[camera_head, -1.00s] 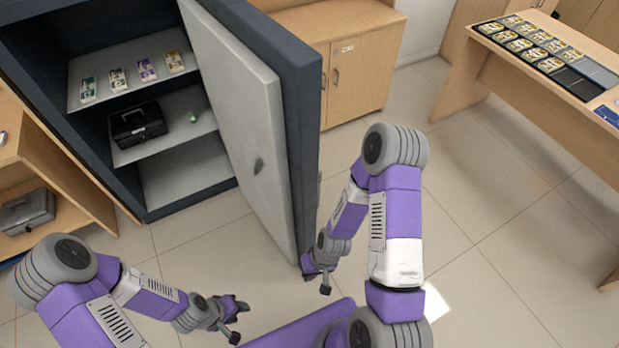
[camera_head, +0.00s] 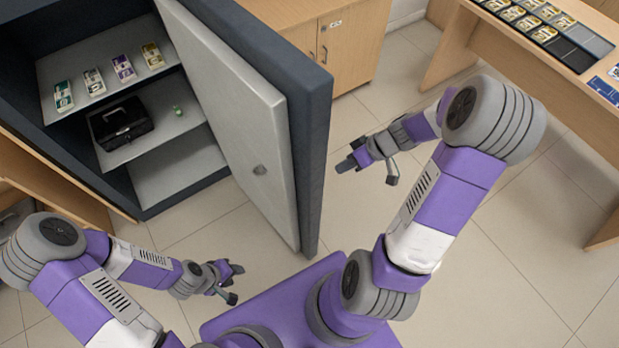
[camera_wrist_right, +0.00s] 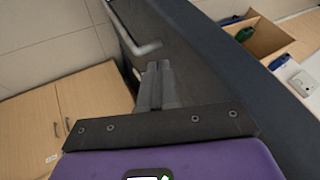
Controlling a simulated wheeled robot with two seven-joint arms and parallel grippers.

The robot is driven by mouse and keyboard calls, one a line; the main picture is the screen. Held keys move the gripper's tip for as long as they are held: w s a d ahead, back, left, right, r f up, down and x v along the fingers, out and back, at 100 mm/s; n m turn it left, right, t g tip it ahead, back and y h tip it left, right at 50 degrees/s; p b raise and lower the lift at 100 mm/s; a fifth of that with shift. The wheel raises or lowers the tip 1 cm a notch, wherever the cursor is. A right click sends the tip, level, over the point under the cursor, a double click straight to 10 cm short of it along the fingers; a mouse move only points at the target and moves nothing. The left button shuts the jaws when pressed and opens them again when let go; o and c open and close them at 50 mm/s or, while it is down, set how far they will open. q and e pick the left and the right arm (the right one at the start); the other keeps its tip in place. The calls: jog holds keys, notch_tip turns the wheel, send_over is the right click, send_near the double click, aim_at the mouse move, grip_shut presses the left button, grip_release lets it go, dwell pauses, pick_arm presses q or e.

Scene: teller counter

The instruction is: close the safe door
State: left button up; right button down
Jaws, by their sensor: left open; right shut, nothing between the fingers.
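The safe (camera_head: 60,140) stands at the left in the head view, with its door (camera_head: 235,110) wide open toward me. The door's light inner face has a small knob, and its dark edge faces right. My right gripper (camera_head: 342,165) is shut and empty, to the right of the door on its outer side; a gap to the door shows in the head view. In the right wrist view the shut fingers (camera_wrist_right: 157,85) point at the dark outer face (camera_wrist_right: 200,60), near a grey bar handle (camera_wrist_right: 140,42). My left gripper (camera_head: 238,282) is open and empty, low in front of the safe.
Inside the safe, banknote bundles (camera_head: 94,82) lie on the upper shelf and a black cash box (camera_head: 120,122) on the one below. A wooden cabinet (camera_head: 340,45) stands behind the door. A desk with a cash tray (camera_head: 545,30) is at the right. Floor between is clear.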

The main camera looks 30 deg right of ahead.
jog(key=w+a+f+b, duration=0.2)
jog(key=a+f, duration=0.5)
jog(key=a, duration=0.2)
jog(key=shift+f, duration=0.25)
jog(key=shift+w+a+b, duration=0.1)
jog(key=shift+b, duration=0.2)
